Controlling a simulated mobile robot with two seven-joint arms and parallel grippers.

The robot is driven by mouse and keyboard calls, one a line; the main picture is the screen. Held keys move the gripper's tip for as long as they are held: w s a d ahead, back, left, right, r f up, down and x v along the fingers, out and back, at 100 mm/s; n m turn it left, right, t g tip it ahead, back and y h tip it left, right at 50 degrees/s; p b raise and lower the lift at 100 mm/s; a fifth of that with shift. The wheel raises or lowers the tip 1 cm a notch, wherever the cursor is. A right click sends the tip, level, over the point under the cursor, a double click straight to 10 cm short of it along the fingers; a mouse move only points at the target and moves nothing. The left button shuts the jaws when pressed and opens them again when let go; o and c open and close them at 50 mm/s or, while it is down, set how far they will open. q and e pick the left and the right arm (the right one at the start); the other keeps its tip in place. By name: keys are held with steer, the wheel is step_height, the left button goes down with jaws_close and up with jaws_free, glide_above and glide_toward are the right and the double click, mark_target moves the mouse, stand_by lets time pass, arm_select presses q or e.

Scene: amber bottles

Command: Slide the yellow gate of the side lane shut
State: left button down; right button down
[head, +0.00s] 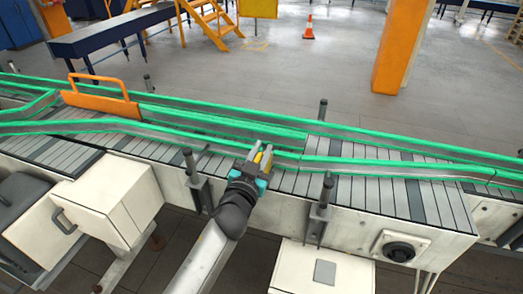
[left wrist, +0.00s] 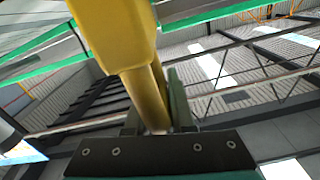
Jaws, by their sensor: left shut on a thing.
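My left gripper (head: 261,157) reaches over the near side of the conveyor (head: 352,190) and is shut on a yellow piece (head: 258,157), which I take as part of the yellow gate. In the left wrist view this yellow gate (left wrist: 120,35) is a thick yellow block with a thinner round bar below it, and the bar stands between my left fingers (left wrist: 155,115). In the head view my fingers hide most of it, and I cannot tell how far across the lane it stands. My right gripper is not in view.
Green-edged guide rails (head: 225,122) run along the conveyor. An orange gate-like plate with a handle (head: 100,101) stands on the lane to the left. Dark upright posts (head: 321,195) rise along the near edge. A white box (head: 320,268) stands in front.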

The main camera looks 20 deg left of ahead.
arm_select(q)
steer(key=shift+a, duration=0.1)
steer(key=w+b, duration=0.2)
steer(key=w, duration=0.4)
steer(key=shift+w+r, duration=0.15)
steer(key=shift+w, duration=0.05)
steer(key=c, duration=0.8)
jaws_free()
steer(key=shift+w, duration=0.2)
steer(key=shift+s, duration=0.15)
